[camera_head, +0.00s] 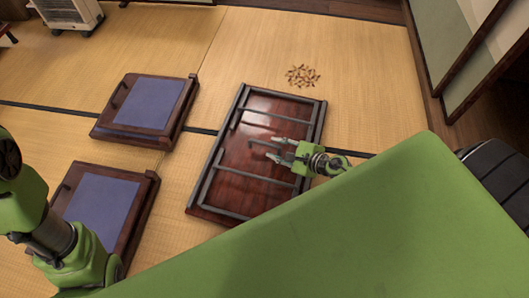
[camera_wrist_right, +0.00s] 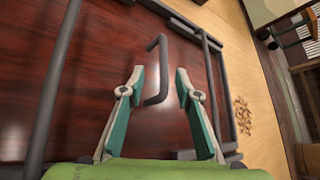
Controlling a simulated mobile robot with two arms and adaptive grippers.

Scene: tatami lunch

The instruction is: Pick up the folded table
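The folded table (camera_head: 232,188) lies flat on the tatami, its glossy red-brown underside up and grey legs folded against it. In the right wrist view its dark wood (camera_wrist_right: 100,60) fills much of the picture, with a grey U-shaped handle (camera_wrist_right: 154,92) on it. My right gripper (camera_head: 271,149) is over the table's middle. In the right wrist view my right gripper (camera_wrist_right: 159,72) is open, one finger on each side of the handle, with gaps showing. Contact with the handle cannot be seen. My left arm comes in at the lower left; its gripper is not visible.
Two low dark wooden seats with blue-purple tops, one farther (camera_head: 148,101) and one nearer (camera_head: 103,210), stand left of the table. A patch of small brown pieces (camera_head: 302,75) lies beyond it. A white heater (camera_head: 68,12) stands far left. Tatami behind the table is mostly clear.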

